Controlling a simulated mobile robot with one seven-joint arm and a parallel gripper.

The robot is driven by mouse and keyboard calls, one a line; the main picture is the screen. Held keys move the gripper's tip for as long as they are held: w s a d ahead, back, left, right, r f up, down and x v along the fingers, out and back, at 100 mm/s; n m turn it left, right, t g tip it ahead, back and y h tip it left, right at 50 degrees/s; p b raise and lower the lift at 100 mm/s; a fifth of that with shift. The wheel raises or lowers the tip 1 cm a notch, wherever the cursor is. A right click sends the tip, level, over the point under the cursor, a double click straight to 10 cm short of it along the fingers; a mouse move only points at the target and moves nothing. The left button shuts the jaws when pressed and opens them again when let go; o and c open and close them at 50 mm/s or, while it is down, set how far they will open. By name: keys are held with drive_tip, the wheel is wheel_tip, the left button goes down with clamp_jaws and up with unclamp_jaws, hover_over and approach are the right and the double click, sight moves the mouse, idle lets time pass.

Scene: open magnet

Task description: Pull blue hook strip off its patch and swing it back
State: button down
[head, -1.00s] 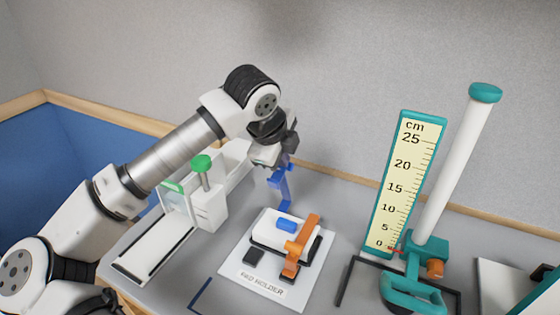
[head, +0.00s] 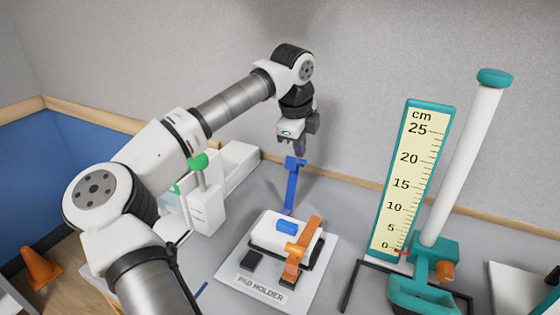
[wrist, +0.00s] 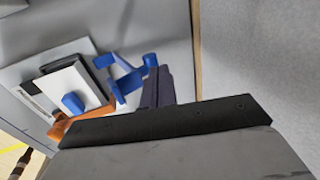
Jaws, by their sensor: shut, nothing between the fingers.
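The blue hook strip (head: 291,188) stands nearly upright at the back edge of the pad holder (head: 228,276), clear of the white pad (head: 262,229). Its top end has short tabs. A dark square patch (head: 251,260) lies bare on the holder's front left. My gripper (head: 300,153) is shut and empty, just above and beside the strip's top; I cannot tell whether they touch. In the wrist view, the shut fingers (wrist: 158,90) are beside the blue strip (wrist: 128,82), partly covering its near end.
A small blue block (head: 286,226) sits on the pad, with an orange clamp (head: 297,255) to its right. A teal centimetre scale (head: 411,180) and white tube (head: 463,160) stand at right. A white device with a green knob (head: 198,162) is at left. The wall is close behind.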

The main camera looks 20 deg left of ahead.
drive_tip(key=shift+w+d+f+b, duration=0.2)
drive_tip(key=shift+w+f+b, duration=0.3)
drive_tip(key=shift+w+f, duration=0.25)
drive_tip(key=shift+w+d+f+b, duration=0.15)
drive_tip(key=shift+w+f+b, duration=0.3)
drive_tip(key=shift+w+f, duration=0.25)
